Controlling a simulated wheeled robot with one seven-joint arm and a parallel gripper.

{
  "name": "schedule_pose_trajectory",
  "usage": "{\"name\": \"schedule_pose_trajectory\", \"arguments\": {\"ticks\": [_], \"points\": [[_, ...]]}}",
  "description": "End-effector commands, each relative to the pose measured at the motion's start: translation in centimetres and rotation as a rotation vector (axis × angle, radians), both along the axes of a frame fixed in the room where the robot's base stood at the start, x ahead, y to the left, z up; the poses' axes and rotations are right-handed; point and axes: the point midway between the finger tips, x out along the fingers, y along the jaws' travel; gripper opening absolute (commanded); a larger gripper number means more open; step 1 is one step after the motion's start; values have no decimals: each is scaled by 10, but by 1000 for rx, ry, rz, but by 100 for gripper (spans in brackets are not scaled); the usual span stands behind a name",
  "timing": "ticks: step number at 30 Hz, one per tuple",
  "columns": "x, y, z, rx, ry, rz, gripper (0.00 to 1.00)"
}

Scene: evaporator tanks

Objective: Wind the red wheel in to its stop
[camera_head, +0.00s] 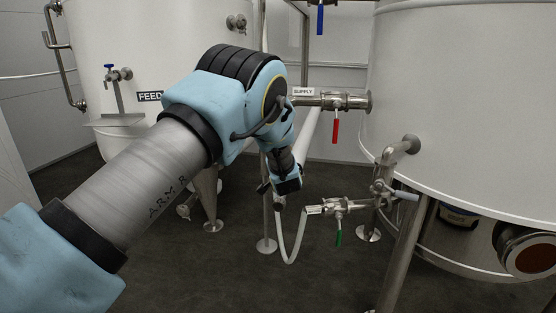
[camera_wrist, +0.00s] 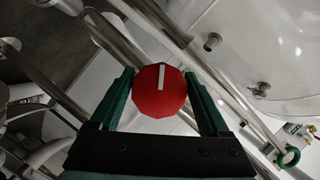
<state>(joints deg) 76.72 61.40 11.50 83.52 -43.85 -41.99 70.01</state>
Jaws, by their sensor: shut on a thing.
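The red wheel (camera_wrist: 159,91) shows in the wrist view as a round, faceted red knob with a white line near its top edge. My gripper (camera_wrist: 160,95) has its two green fingers on either side of the wheel, shut on it. In the head view my gripper (camera_head: 284,186) reaches down beside a pipe between the two tanks. The red wheel is hidden behind my arm in that view.
A white tank (camera_head: 450,110) stands at right and the feed tank (camera_head: 150,45) at left. A red-handled valve (camera_head: 335,128) and a green-handled valve (camera_head: 338,236) are right of my gripper. A hose (camera_head: 290,255) hangs below it. Open floor lies in front.

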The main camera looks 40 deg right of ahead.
Motion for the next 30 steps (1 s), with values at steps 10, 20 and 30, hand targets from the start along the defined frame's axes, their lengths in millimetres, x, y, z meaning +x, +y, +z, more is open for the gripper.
{"name": "schedule_pose_trajectory", "arguments": {"ticks": [10, 20, 30], "points": [[-1, 0, -3, -177, 279, 0, 24], [-2, -1, -6, -348, 541, 0, 24], [-3, -2, -8, -524, 813, 1, 24]]}}
